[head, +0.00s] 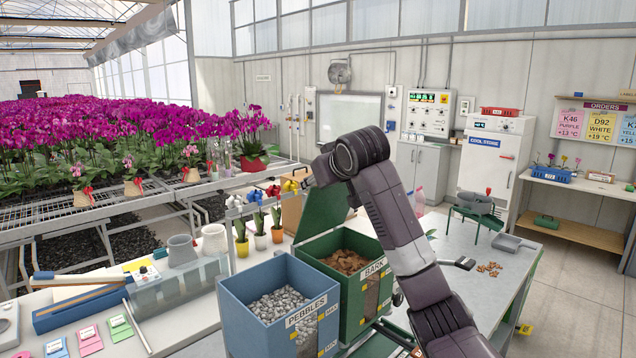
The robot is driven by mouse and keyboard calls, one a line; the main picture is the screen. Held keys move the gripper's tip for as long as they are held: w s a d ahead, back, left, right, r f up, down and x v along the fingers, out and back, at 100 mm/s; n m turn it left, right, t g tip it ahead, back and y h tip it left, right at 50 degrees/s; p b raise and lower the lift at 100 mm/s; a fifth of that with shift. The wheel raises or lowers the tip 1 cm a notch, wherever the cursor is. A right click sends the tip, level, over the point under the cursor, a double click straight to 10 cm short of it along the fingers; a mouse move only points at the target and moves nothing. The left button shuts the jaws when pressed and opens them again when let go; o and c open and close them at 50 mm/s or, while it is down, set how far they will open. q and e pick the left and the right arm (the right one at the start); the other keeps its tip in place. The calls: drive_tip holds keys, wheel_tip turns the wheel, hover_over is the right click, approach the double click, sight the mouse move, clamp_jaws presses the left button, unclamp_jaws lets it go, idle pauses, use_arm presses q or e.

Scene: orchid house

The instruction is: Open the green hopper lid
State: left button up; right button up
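The green hopper (350,311), labelled BARK, stands on the bench at the centre, filled with brown bark chips (346,261). Its green lid (322,213) stands raised at the back edge, so the hopper's top is open. My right arm comes in from the lower right and passes in front of the hopper's right side and the lid's right part. My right gripper (307,182) is near the lid's upper edge, largely hidden by its own wrist; whether it touches the lid and how its fingers stand cannot be made out. My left gripper is out of view.
A blue hopper (247,304) labelled PEBBLES stands open and full, left of the green one. Potted plants (260,241) stand behind it. A scoop (514,243), a green sieve (475,204) and loose chips (489,269) lie on the right-hand bench.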

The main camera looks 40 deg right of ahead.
drive_tip(key=shift+s+r, duration=0.1)
drive_tip(key=shift+r, duration=0.05)
drive_tip(key=v, duration=1.1)
drive_tip(key=shift+s, duration=0.3)
drive_tip(key=shift+a, duration=0.2)
